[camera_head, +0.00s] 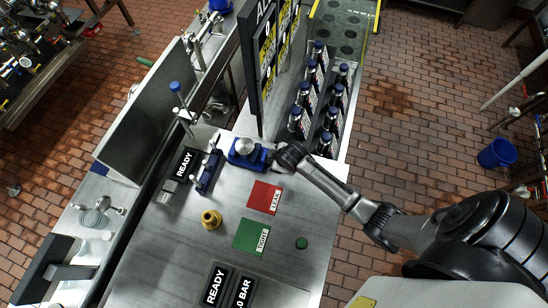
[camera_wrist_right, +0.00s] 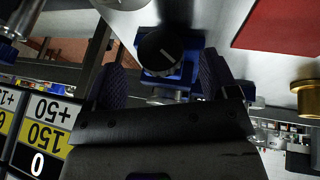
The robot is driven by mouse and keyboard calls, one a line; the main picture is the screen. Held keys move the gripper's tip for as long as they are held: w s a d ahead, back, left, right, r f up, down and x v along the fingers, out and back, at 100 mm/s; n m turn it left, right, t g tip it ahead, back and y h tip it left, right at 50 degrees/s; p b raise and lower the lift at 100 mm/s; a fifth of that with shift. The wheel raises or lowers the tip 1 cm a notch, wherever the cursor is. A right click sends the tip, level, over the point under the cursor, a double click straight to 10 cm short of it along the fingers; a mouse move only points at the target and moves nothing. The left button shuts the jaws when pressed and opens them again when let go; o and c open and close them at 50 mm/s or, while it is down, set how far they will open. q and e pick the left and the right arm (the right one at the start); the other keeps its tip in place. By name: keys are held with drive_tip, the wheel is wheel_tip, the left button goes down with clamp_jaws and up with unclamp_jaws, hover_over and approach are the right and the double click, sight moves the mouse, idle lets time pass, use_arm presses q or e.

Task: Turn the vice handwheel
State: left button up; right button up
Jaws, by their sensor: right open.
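The blue vice (camera_head: 238,158) sits on the steel bench with a round silver part in it. It also shows in the right wrist view (camera_wrist_right: 187,72). Its handwheel, a round black knob with a pale line (camera_wrist_right: 160,50), faces the right wrist camera. My right gripper (camera_head: 277,155) is at the vice's right side and hides the handwheel in the head view. In the right wrist view my right gripper (camera_wrist_right: 162,66) is open, with one finger on each side of the handwheel. Gaps show beside the knob; contact cannot be made out. My left gripper is not in view.
A red LEAK card (camera_head: 264,197), a green TIGHT card (camera_head: 251,237) and a brass fitting (camera_head: 211,220) lie in front of the vice. A dark sign board (camera_head: 254,70) and a crate of dark bottles (camera_head: 330,140) stand behind. Blue-handled fittings are left of the vice.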

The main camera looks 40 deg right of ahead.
drive_tip(key=shift+x, duration=1.6)
drive_tip(key=shift+c, duration=0.2)
